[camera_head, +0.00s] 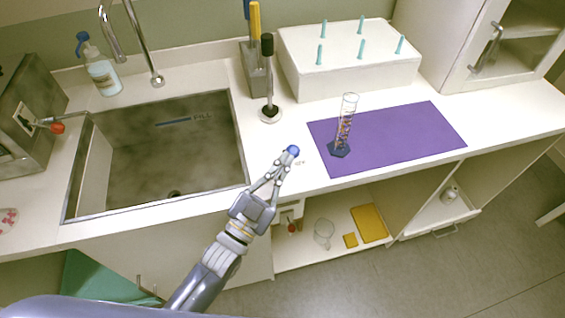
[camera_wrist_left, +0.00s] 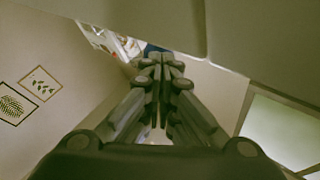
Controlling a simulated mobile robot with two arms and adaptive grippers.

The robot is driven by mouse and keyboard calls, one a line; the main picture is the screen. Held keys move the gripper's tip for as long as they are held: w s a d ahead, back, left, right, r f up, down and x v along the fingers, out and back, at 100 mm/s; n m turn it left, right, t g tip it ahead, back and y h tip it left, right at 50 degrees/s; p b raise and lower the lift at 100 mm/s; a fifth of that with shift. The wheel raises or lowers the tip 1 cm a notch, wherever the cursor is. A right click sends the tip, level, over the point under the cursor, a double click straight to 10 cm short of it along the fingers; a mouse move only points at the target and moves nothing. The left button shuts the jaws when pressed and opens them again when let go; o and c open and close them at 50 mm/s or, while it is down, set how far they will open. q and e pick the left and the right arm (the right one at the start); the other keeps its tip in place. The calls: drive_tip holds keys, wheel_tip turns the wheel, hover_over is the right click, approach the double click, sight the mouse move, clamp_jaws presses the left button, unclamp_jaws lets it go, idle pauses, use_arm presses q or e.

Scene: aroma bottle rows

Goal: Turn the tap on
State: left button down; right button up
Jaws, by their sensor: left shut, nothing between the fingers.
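The curved metal faucet (camera_head: 140,45) rises behind the sink at the upper left of the head view. My left gripper (camera_head: 286,160) is shut and empty, over the counter's front edge right of the sink. A round blue knob-like thing (camera_head: 292,150) shows right at its fingertips. I cannot tell whether they touch it, or whether it is the tap. In the left wrist view the closed fingers (camera_wrist_left: 158,62) point away, with a dark blue thing (camera_wrist_left: 152,48) just beyond the tips. A red-tipped metal fitting (camera_head: 57,128) sticks out left of the sink. My right gripper is not in view.
The sink (camera_head: 170,135) is empty. A soap bottle (camera_head: 101,74) stands behind it. A purple mat (camera_head: 400,140) with a glass cylinder (camera_head: 346,120) lies to the right. A black-topped stand (camera_head: 268,80) is behind the gripper. Open shelves lie under the counter.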

use_arm(q)
drive_tip(key=shift+w+a+r+n+y+p, duration=0.1)
drive_tip(key=shift+w+r+n+y+p, duration=0.3)
drive_tip(key=shift+p, duration=0.6)
drive_tip(key=w+n+p, duration=0.1)
drive_tip(key=p, duration=0.1)
drive_tip(key=w+a+r+n+g+y+p, duration=0.1)
drive_tip(key=w+p, duration=0.1)
drive_tip(key=w+r+n+g+p, duration=0.1)
drive_tip(key=w+p, duration=0.1)
drive_tip(key=p, duration=0.1)
drive_tip(key=shift+a, duration=0.35)
drive_tip(key=shift+r, duration=0.1)
